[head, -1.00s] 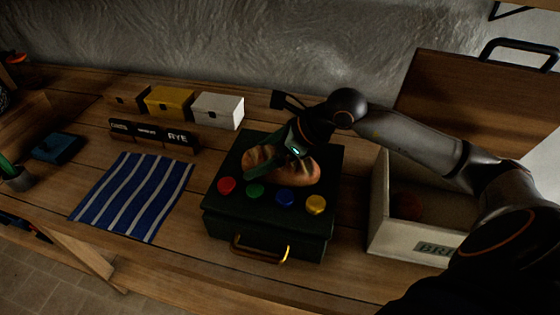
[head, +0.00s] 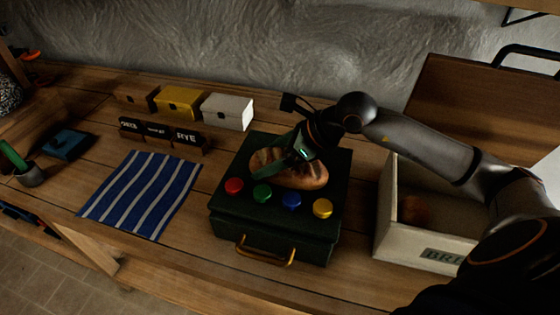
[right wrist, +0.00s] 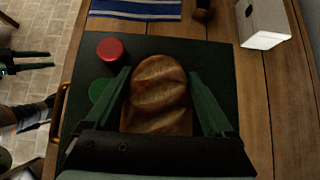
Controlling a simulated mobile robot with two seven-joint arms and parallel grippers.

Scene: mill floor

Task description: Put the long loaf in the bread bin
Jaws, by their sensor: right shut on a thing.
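The long loaf (head: 308,177) is brown with scored crust and lies on the dark green box (head: 232,197) with coloured knobs. My right gripper (head: 285,165) is over the loaf, its fingers shut on the loaf's two sides; the right wrist view shows the loaf (right wrist: 158,90) between both green fingers. I cannot tell whether the loaf is clear of the lid. The bread bin (head: 400,242) is a pale box at the right, its wooden lid (head: 470,105) standing open; my right arm hides part of it. My left gripper (right wrist: 45,61) shows only in the right wrist view, fingers apart and empty.
A reddish-brown round thing (head: 415,209) is inside the bin. The green box has a brass handle (head: 264,256) in front. A striped blue cloth (head: 142,195) lies left. Small brown, yellow and white boxes (head: 226,111) stand behind a RYE sign (head: 186,137).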

